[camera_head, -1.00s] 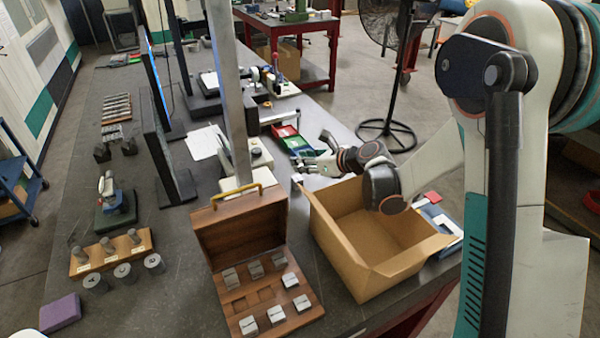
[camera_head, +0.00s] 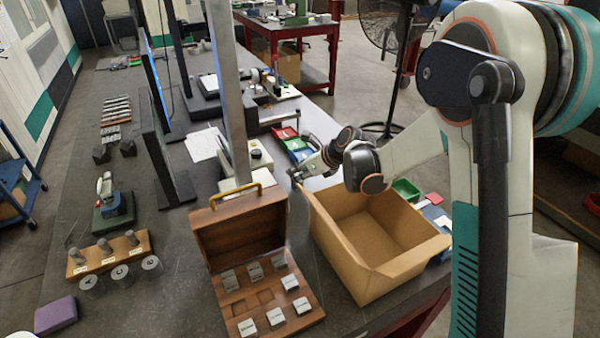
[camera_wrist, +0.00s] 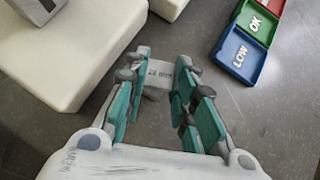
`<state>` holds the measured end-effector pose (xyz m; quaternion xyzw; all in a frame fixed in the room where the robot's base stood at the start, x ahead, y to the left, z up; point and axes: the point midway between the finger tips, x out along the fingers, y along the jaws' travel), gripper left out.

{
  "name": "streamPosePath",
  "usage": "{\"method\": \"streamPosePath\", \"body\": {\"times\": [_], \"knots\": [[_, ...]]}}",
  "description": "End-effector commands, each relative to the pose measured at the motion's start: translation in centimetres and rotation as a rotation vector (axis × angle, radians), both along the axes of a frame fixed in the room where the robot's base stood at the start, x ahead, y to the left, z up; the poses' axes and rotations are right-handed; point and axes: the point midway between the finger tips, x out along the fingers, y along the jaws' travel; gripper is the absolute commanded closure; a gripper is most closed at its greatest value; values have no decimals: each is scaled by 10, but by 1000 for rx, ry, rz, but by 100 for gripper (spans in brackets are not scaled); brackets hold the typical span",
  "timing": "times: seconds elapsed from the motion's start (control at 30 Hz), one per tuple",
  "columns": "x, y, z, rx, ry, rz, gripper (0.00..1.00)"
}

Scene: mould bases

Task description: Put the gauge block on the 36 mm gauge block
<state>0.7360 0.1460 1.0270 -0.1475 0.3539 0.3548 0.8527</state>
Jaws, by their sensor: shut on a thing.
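My gripper (camera_wrist: 166,72) is shut on a small grey gauge block (camera_wrist: 154,92) with dark lettering too small to read surely. It holds the block between its teal fingers over the dark bench. In the head view my gripper (camera_head: 297,176) is behind the right side of the open wooden case; the held block cannot be made out there. The case (camera_head: 225,327) holds several grey gauge blocks, including a back one (camera_head: 254,271), a right one (camera_head: 290,283) and a front one (camera_head: 275,317). Their markings are too small to tell which is 36 mm.
An open cardboard box (camera_head: 352,283) stands right of the case. A metal post (camera_head: 228,90) rises behind the case lid. A white block (camera_wrist: 70,50) and green OK and blue LOW trays (camera_wrist: 240,58) lie near my gripper.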

Motion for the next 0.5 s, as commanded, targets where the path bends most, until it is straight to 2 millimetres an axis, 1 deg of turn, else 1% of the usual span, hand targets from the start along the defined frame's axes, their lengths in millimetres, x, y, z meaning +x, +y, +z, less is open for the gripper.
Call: {"method": "streamPosePath", "body": {"times": [0.2, 0.3, 0.33, 0.37, 0.4, 0.43, 0.5], "knots": [[0, 0, 0, 1, -1, 0, 100], [0, 0, -3, 1, -1, 0, 100], [0, 0, -3, 1, -1, 0, 73], [0, 0, -2, 1, -1, 0, 66], [0, 0, -2, 1, -1, 0, 57], [0, 0, -2, 1, -1, 0, 55], [0, 0, -2, 1, -1, 0, 55]]}}
